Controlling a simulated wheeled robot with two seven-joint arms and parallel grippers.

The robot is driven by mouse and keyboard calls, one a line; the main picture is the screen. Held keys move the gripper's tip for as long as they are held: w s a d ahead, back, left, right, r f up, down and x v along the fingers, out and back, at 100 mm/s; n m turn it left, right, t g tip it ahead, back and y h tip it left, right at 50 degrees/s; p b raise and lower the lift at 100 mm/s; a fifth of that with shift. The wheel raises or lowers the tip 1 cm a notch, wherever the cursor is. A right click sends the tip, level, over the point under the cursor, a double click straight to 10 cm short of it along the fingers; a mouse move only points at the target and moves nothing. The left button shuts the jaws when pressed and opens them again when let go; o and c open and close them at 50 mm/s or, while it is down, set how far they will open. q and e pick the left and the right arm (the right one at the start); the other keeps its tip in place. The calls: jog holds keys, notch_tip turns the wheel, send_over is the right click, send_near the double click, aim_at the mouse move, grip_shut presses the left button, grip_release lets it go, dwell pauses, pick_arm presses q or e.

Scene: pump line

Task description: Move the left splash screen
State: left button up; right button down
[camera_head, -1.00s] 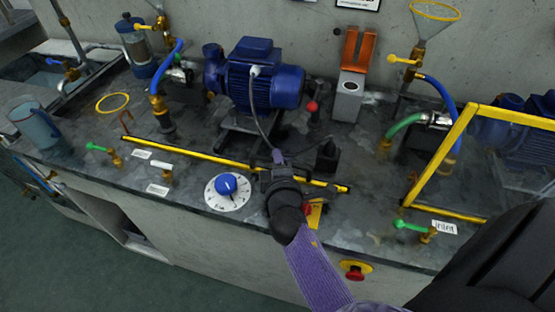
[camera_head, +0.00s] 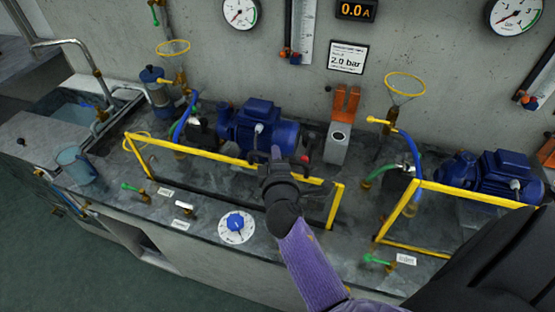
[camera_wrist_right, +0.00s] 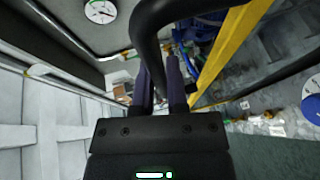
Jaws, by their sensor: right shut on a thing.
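The left splash screen (camera_head: 210,155) is a clear panel in a yellow frame. It stands up from the bench in front of the left blue pump (camera_head: 258,127), its top bar sloping down to the right in the head view. My right gripper (camera_head: 277,160) is at the top bar, right of its middle, shut on the screen's black handle. The handle (camera_wrist_right: 150,25) curves close over the purple fingers (camera_wrist_right: 161,85) in the right wrist view, beside the yellow bar (camera_wrist_right: 222,50). The fingers hide part of the grip. My left gripper is not in view.
The right splash screen (camera_head: 470,192) stands before another blue pump (camera_head: 490,175). A blue dial (camera_head: 236,225) and green-handled valves (camera_head: 133,187) line the front edge. A clear jug (camera_head: 75,165) stands at left. An orange-topped post (camera_head: 340,130) rises behind my gripper.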

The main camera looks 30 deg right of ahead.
notch_tip(320, 180, up, 7)
jog(key=p, duration=0.4)
jog(key=shift+f+p, duration=0.15)
jog(key=shift+p, duration=0.2)
jog(key=shift+r+p, duration=0.35)
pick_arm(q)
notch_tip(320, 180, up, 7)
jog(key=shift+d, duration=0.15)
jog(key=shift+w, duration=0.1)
pick_arm(e)
jog(key=shift+r, duration=0.1)
jog(key=c, duration=0.6)
grip_release()
jog(key=shift+c, duration=0.2)
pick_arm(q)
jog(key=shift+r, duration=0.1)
